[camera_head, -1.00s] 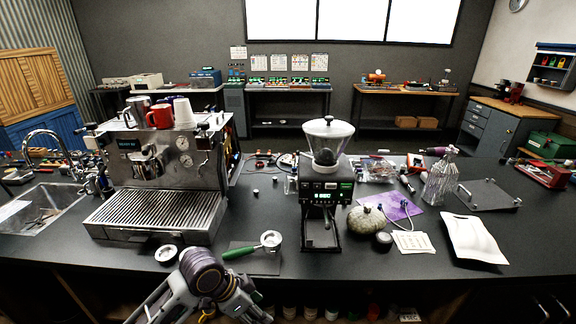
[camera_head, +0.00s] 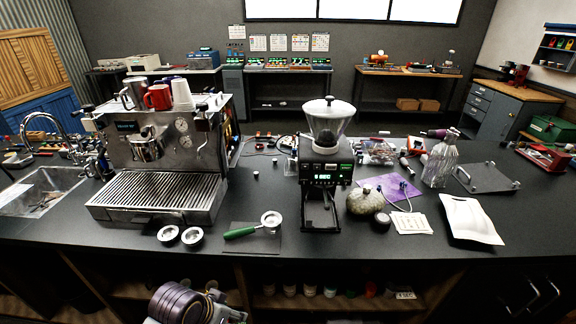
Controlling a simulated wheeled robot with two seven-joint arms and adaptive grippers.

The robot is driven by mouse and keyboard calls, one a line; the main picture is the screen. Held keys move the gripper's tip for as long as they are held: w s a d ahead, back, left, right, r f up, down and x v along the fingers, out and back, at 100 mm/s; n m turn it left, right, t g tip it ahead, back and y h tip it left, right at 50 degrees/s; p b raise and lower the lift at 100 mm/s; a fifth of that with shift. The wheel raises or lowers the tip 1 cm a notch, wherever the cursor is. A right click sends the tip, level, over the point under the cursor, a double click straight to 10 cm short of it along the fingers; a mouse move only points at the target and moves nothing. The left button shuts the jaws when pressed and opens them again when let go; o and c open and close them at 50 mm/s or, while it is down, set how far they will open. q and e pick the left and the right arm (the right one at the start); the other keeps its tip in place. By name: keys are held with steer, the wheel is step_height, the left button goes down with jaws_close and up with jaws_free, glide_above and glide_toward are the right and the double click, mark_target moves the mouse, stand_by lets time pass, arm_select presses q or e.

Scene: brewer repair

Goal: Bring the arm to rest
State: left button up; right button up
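The purple-grey joint of one of my arms, apparently the left, shows at the bottom edge, in front of and below the counter edge. The rest of that arm and its fingertips are cut off by the frame. My other arm is out of view. The portafilter (camera_head: 268,222) with a green handle lies on a dark mat (camera_head: 262,243) on the counter. Two small round metal baskets (camera_head: 180,236) sit to its left, apart from the arm. The espresso machine (camera_head: 160,170) stands at the left, and the grinder (camera_head: 325,170) stands near the middle.
The black counter (camera_head: 400,250) has a clear front strip. A sink (camera_head: 40,190) is at the left. A shelf with several jars (camera_head: 310,290) is under the counter.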

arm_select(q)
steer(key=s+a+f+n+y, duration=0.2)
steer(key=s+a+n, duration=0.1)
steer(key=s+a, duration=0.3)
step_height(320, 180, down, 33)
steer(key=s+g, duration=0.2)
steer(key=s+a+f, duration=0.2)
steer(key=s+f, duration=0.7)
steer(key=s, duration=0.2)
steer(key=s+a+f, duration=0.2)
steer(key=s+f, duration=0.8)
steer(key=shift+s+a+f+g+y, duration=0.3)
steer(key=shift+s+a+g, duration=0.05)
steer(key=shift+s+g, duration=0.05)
